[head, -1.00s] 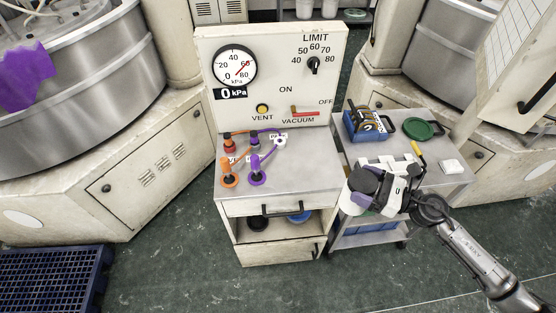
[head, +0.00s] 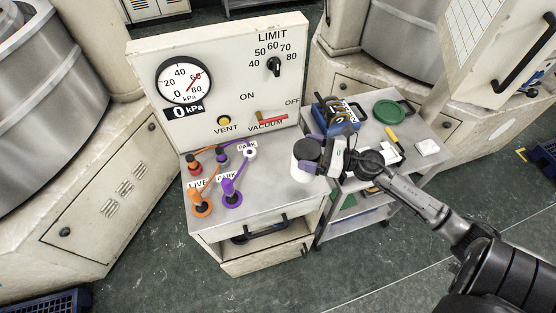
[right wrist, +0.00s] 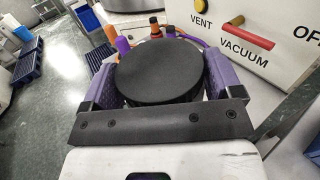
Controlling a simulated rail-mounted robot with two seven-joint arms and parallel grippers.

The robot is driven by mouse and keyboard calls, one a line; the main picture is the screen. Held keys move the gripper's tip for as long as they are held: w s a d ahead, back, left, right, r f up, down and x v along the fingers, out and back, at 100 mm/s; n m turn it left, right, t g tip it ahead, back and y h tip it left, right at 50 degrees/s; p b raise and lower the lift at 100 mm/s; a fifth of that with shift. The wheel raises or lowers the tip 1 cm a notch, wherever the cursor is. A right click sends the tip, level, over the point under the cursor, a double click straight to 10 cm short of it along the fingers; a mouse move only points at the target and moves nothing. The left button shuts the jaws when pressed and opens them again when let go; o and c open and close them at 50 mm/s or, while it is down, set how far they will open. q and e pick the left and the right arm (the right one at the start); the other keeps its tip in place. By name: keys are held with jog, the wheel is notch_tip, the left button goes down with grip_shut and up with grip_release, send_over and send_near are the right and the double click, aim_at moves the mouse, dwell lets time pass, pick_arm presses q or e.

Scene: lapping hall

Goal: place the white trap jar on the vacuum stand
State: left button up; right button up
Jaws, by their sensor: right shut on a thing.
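The white trap jar (head: 303,170), with a round black lid, is upright in my right gripper (head: 310,151). The jar shows over the right end of the grey top of the vacuum stand (head: 262,198); I cannot tell whether it touches the top. In the right wrist view the black lid (right wrist: 160,74) sits between the two purple fingers, which are shut on the jar; the lid hides the white body. The stand's back panel (head: 222,75) carries a gauge and knobs. My left gripper is out of view.
Orange (head: 201,203) and purple (head: 232,196) hose fittings stand on the left of the stand top, near LIVE and PARK labels. A grey trolley (head: 370,150) to the right holds a blue caddy (head: 337,117) and a green disc (head: 389,112). The front middle of the stand top is clear.

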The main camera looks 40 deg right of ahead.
jog(key=w+a+f, duration=0.2)
jog(key=w+f, duration=0.4)
jog(key=f, duration=0.2)
jog(key=shift+w+a+b, duration=0.2)
jog(key=shift+a+b, duration=0.15)
jog(key=shift+a, duration=0.05)
jog(key=shift+f+b, duration=0.3)
jog(key=o, duration=1.1)
jog(key=shift+r, duration=0.1)
